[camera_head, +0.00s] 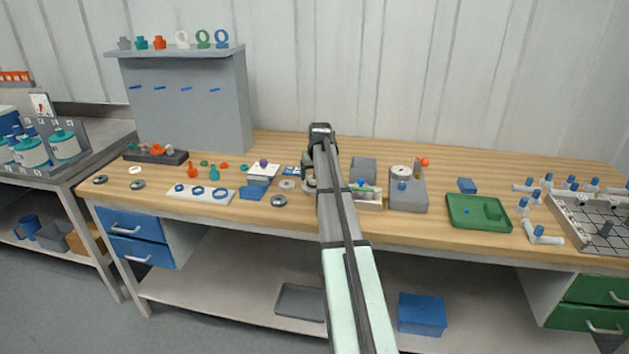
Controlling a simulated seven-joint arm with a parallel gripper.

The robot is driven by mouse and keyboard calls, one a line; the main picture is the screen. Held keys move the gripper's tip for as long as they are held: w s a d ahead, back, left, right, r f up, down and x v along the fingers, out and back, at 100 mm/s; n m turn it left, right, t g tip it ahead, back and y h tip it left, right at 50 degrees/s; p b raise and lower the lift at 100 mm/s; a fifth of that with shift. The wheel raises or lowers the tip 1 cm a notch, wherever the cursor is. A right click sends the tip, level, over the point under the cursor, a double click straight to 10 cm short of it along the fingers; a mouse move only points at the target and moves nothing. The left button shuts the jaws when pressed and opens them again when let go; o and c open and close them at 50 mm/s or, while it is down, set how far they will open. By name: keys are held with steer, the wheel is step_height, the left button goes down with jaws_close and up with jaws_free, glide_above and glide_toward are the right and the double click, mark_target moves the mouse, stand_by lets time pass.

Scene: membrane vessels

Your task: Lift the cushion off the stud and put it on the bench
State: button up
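My arm reaches over the middle of the bench (430,170), and its wrist bends down near the back. My gripper (308,184) hangs low over the bench, mostly hidden behind my own arm, so its fingers cannot be made out. Small grey and white parts lie close around it. I cannot pick out the cushion or its stud with certainty. They may be hidden behind my arm or too small to tell.
Left of my gripper are a white block with a purple knob (263,170), a blue block (252,193) and a white strip with blue rings (200,193). Right are a grey gauge box (407,195) and a green tray (480,224). Bare wood shows between the gauge box and tray.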

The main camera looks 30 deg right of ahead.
steer(key=shift+w+f, duration=0.1)
steer(key=shift+f, duration=0.25)
steer(key=shift+c, duration=0.4)
steer(key=c, duration=1)
